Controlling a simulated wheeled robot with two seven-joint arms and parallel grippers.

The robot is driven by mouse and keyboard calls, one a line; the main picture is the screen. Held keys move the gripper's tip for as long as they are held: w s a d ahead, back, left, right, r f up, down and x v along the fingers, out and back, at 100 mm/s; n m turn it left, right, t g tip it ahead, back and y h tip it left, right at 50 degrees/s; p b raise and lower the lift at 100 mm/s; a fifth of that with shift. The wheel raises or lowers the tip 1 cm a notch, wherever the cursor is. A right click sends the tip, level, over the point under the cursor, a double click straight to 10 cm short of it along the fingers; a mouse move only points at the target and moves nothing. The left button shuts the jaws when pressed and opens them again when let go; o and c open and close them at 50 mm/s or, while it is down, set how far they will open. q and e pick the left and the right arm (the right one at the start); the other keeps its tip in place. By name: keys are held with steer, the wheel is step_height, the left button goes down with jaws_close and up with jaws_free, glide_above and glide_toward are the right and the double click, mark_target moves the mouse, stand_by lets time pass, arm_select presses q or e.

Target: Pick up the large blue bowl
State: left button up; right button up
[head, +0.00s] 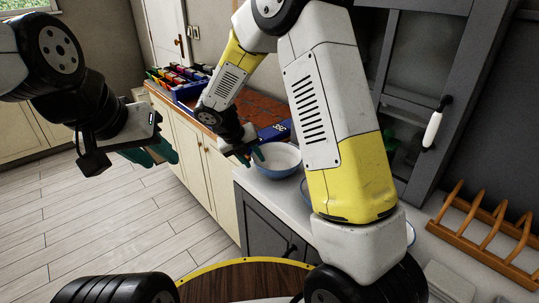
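The large blue bowl (279,168) sits upright on the counter in the middle of the head view, blue-grey outside and pale inside. One finger shows outside the rim and the other seems to overlap the bowl's inside. Whether they close on the rim is too small to tell. My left gripper (164,153) is in the air left of the counter, its green fingers apart and empty. My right forearm hides the counter right of the bowl.
A wooden rack (490,235) stands on the light counter at right, below a grey cabinet (425,90). Colourful items in a blue holder (183,80) and a blue box (273,131) are on the brown-red worktop. Part of a dish (410,232) shows beside my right arm. The floor at left is clear.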

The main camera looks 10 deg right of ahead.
steer(key=shift+x, duration=1.45)
jaws_close()
steer(key=shift+s, duration=0.1)
